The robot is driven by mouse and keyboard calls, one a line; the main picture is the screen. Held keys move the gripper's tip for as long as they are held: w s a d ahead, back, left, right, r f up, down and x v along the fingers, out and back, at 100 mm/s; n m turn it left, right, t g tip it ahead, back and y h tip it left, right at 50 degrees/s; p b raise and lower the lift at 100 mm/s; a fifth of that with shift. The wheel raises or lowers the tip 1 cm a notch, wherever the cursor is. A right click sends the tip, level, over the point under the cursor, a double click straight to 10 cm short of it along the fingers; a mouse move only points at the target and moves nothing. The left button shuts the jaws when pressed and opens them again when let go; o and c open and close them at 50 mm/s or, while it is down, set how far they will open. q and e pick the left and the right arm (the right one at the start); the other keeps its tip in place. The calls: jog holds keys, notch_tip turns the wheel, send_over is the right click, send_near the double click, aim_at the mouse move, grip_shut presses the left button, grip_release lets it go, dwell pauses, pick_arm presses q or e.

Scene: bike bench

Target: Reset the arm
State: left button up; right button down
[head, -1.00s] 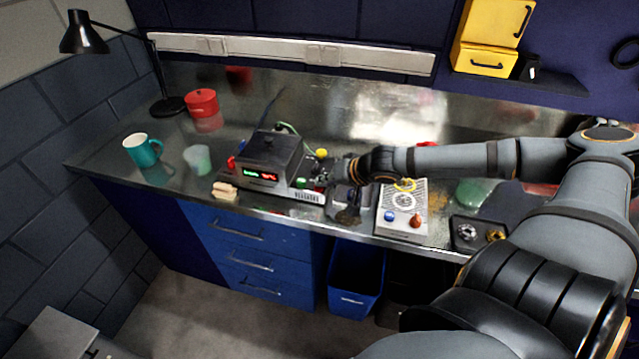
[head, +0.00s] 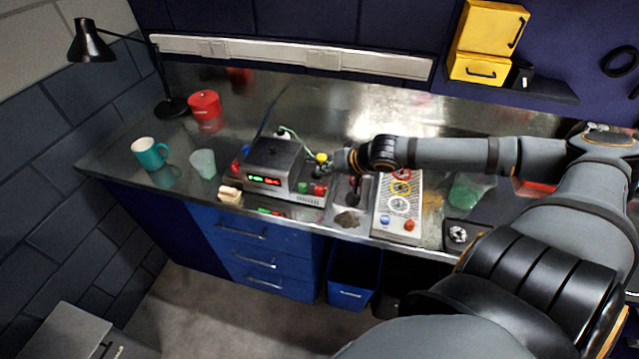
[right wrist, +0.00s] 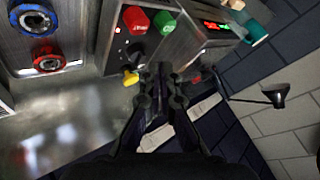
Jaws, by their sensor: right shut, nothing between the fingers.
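My right gripper (head: 334,164) is shut and empty, just off the right end of the grey box with a lit display (head: 272,160). In the right wrist view, its closed fingertips (right wrist: 162,72) are near the box's end face, beside a yellow knob (right wrist: 130,77). I cannot tell whether they touch the box. A red button (right wrist: 136,20) and a green button (right wrist: 164,22) show on the box there. The head view also shows the red button (head: 319,189), the green button (head: 303,187) and the yellow knob (head: 321,157). My left gripper is out of view.
A panel with coloured rings (head: 399,205) stands right of the box. Left are a teal mug (head: 150,154), a pale cup (head: 203,163) and a red pot (head: 204,104). A black lamp (head: 90,45) and yellow cabinet (head: 480,68) are at the back. The back bench is mostly clear.

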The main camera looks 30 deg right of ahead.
jog(key=shift+w+d+f, duration=0.1)
jog(key=shift+f, duration=0.05)
jog(key=s+a+f+n+g+h, duration=0.25)
jog(key=s+a+f, duration=0.25)
jog(key=s, duration=0.5)
jog(key=s+a+f+n+g+h, duration=0.1)
jog(key=s+a+f+n+g, duration=0.3)
jog(key=s, duration=0.6)
jog(key=s+f+b+x, duration=0.1)
jog(key=s+x, duration=0.2)
jog(key=x, duration=1)
jog(key=s+x, duration=0.2)
jog(key=x, duration=1.1)
jog(key=s+d+f+g+b, duration=0.1)
jog(key=s+f, duration=1.8)
jog(key=s, duration=0.1)
jog(key=shift+s+d+f, duration=0.25)
jog(key=shift+s+f, duration=0.05)
jog(key=shift+s, duration=0.05)
